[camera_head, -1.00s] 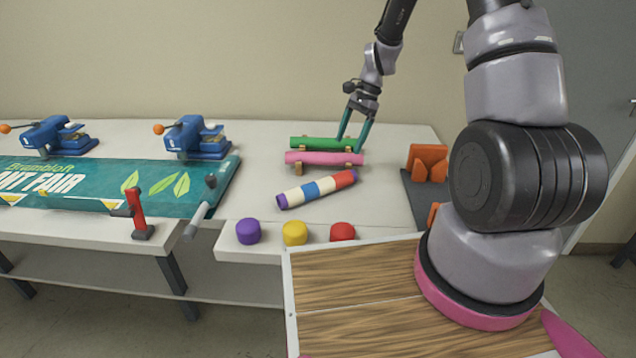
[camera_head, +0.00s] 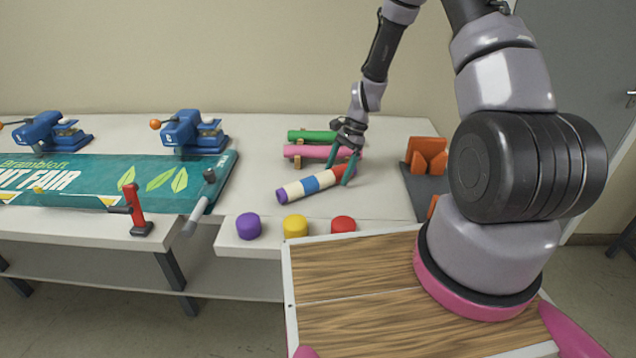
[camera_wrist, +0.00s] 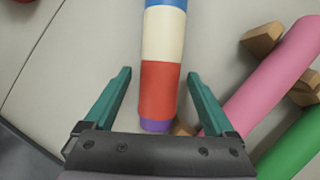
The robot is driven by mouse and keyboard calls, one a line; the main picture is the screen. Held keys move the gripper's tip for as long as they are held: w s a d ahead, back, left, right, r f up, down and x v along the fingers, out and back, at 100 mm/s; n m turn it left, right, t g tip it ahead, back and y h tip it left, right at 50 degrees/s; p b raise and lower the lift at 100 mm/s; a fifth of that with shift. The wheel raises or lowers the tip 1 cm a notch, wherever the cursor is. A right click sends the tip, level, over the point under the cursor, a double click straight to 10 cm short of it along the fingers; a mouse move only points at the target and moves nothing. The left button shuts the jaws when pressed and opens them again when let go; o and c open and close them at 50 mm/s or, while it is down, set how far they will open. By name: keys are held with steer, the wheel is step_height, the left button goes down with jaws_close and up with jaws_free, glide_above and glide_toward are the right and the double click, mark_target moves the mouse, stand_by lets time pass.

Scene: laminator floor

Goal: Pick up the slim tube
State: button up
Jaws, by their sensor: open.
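A striped tube (camera_head: 309,186) in purple, cream, blue and red lies slantwise on the white table in the head view. A pink tube (camera_head: 308,151) and a green tube (camera_head: 310,135) rest on wooden supports behind it. Which one is called slim is not marked. My gripper (camera_head: 340,176) is open at the red end of the striped tube. In the wrist view, its teal fingers (camera_wrist: 158,76) stand on either side of the red and cream sections of the striped tube (camera_wrist: 163,38), with gaps on both sides. The pink tube (camera_wrist: 272,75) is outside the right finger.
Purple (camera_head: 248,226), yellow (camera_head: 295,226) and red (camera_head: 343,224) caps stand along the table's front edge. Orange blocks (camera_head: 427,156) stand on a dark mat at the right. A teal banner (camera_head: 110,180) and blue presses (camera_head: 193,132) occupy the left.

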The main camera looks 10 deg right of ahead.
steer(key=shift+f, duration=0.2)
jaws_close()
steer(key=shift+r, duration=0.1)
